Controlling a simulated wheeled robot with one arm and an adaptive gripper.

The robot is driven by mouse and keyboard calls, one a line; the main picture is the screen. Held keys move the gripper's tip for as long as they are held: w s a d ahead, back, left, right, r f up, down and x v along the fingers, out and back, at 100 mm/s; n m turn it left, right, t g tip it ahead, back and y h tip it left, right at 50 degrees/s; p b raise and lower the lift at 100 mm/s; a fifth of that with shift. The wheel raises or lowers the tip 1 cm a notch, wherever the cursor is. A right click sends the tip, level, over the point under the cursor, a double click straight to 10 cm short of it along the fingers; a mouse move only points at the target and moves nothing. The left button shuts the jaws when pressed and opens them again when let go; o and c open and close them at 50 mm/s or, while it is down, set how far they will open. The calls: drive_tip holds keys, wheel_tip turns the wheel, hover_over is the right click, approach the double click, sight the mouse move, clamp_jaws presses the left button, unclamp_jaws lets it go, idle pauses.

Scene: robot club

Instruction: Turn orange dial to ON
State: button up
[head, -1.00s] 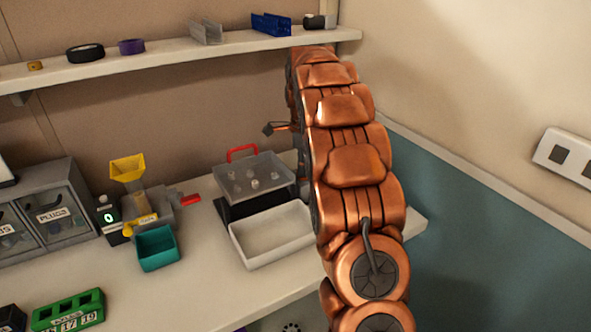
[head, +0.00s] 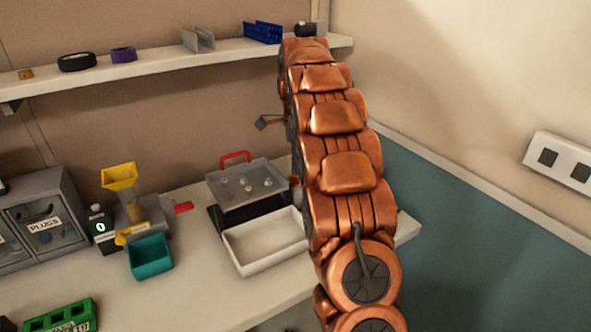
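I cannot pick out an orange dial in the head view. A grey box with a red handle (head: 236,157) and several small light knobs or parts on top stands on the bench behind a white tray (head: 262,262). My copper-coloured arm rises through the middle right and covers the area to the right of this box. A small dark tip (head: 263,122), probably part of my gripper, sticks out left of the arm, above the box in the picture. The rest of my gripper is hidden behind the arm, so its opening does not show.
A yellow-hopper device (head: 120,176) with a red lever, a teal bin (head: 151,257) and a grey drawer cabinet (head: 40,222) stand left on the bench. A shelf (head: 150,58) with small items runs above. A wall outlet (head: 562,163) is at right.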

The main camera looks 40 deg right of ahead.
sight(294, 177)
drive_tip(key=shift+r, duration=1.85)
drive_tip(key=shift+a, duration=0.1)
drive_tip(key=shift+s+a+r, duration=0.1)
drive_tip(key=shift+s+a, duration=0.05)
drive_tip(key=shift+a, duration=0.15)
drive_tip(key=s+a+r+n+p, duration=0.2)
drive_tip(key=s+a+n, duration=1)
drive_tip(key=s+a, duration=0.4)
drive_tip(key=s+a+f+n, duration=0.2)
drive_tip(key=s+a+n, duration=0.1)
drive_tip(key=s, duration=0.4)
drive_tip(key=s+a+f+n+g, duration=0.1)
drive_tip(key=s+a+f+n, duration=0.2)
drive_tip(key=s, duration=0.4)
drive_tip(key=s+a+f+n+p, duration=0.1)
drive_tip(key=s+a+f+n, duration=0.1)
drive_tip(key=s+a+n, duration=0.2)
drive_tip(key=s+n, duration=0.3)
drive_tip(key=s, duration=0.1)
drive_tip(key=shift+a+f+g, duration=0.15)
drive_tip(key=shift+f+g, duration=0.2)
drive_tip(key=shift+g, duration=0.05)
